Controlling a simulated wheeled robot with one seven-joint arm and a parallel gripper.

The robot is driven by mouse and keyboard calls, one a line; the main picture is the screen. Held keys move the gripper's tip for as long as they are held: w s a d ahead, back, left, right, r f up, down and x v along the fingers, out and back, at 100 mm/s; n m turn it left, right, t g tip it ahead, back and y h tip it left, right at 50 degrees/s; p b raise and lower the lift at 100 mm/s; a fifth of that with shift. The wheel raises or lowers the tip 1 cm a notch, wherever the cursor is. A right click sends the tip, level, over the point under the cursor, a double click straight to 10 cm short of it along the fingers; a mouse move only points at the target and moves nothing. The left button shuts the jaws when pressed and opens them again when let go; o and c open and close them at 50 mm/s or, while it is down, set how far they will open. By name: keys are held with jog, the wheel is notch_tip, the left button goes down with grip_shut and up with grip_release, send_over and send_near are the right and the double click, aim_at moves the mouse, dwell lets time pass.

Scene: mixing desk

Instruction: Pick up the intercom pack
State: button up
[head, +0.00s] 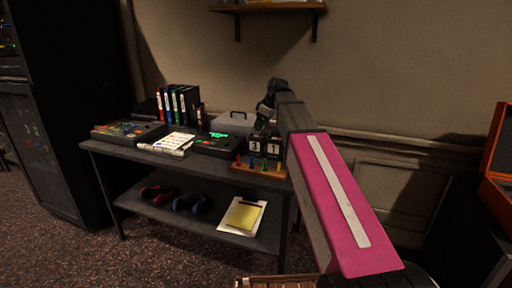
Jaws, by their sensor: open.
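I cannot pick out the intercom pack for certain. A black device with lit green marks (216,143) lies on the middle of the desk (229,169), and I cannot tell whether it is the pack. My arm reaches over the right part of the desk. My gripper (262,122) is at its far end, dark and small, in front of the grey case and beside the number blocks. It is open, and I see nothing held in it. My arm hides part of the desk's right end.
Headphones (190,203) and a notepad (243,215) lie on the lower shelf. An orange case (497,160) stands right.

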aim_at(257, 136)
jog(key=shift+d+x, duration=0.15)
jog(key=shift+x, duration=1.95)
jog(key=shift+d+x, duration=0.15)
jog(key=shift+x, duration=1.95)
jog(key=shift+f, duration=0.1)
jog(key=c, duration=1.2)
